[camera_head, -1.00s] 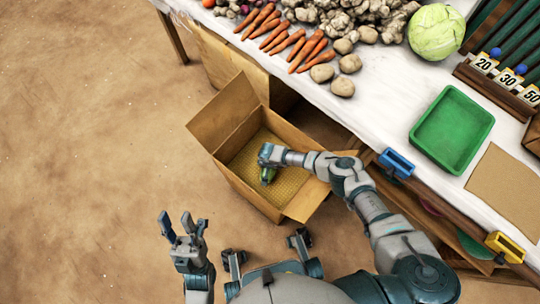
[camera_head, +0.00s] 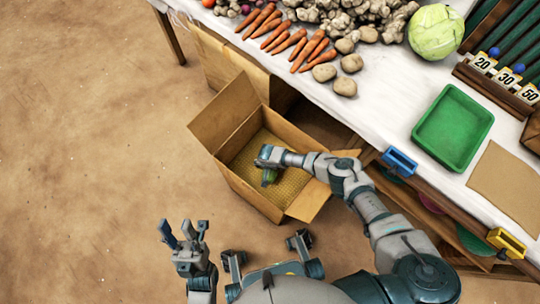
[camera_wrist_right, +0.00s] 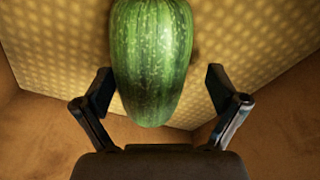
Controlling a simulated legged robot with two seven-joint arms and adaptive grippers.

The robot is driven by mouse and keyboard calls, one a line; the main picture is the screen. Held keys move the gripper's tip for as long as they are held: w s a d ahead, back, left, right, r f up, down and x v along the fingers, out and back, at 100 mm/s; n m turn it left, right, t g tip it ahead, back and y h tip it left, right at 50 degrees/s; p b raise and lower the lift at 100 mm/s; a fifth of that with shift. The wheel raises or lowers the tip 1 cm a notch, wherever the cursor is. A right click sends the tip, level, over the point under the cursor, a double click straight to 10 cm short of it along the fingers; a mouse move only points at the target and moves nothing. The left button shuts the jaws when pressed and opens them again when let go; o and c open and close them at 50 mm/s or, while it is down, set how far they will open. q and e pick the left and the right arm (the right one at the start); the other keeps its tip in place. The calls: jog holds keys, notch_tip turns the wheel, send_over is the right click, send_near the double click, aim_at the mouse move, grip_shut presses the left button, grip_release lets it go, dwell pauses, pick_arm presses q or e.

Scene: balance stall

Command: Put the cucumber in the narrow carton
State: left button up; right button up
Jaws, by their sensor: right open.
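The green cucumber (camera_wrist_right: 152,60) lies between my right gripper's fingers in the right wrist view, with gaps on both sides near the fingertips. My right gripper (camera_wrist_right: 160,95) is open around it, over the patterned floor of the carton. In the head view the cucumber (camera_head: 268,177) shows as a small green end below my right gripper (camera_head: 268,160), inside the open narrow carton (camera_head: 240,185). My left gripper (camera_head: 184,232) is open and empty, left of the carton and near my base.
A table with a white cloth (camera_head: 385,105) runs along the right, with carrots (camera_head: 292,42), potatoes, ginger and a cabbage (camera_head: 436,32). A green tray (camera_head: 453,128) stands on it. Another cardboard box (camera_head: 215,62) stands behind the carton. The sandy floor at left is clear.

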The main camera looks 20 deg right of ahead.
jog(key=r+p, duration=0.1)
jog(key=d+r, duration=0.1)
jog(key=r, duration=0.1)
jog(key=shift+r+p, duration=0.3)
jog(key=shift+p, duration=0.1)
notch_tip(320, 180, up, 3)
jog(key=shift+s+f+p, duration=0.15)
jog(key=shift+p, duration=0.55)
jog(key=r, duration=0.1)
jog(key=a+r+p, duration=0.1)
jog(key=r, duration=0.1)
jog(key=r+p, duration=0.1)
jog(key=shift+s+a+r, duration=0.15)
jog(key=shift+s+r, duration=0.2)
jog(key=shift+r, duration=0.25)
jog(key=shift+s+r, duration=0.1)
pick_arm(q)
jog(key=w+d+f+m+g+h, duration=0.1)
jog(key=w+d+f+m+g, duration=0.2)
jog(key=w+f+g, duration=0.5)
jog(key=shift+f+g, duration=0.5)
jog(key=shift+g, duration=1.2)
pick_arm(e)
jog(key=shift+d, duration=0.35)
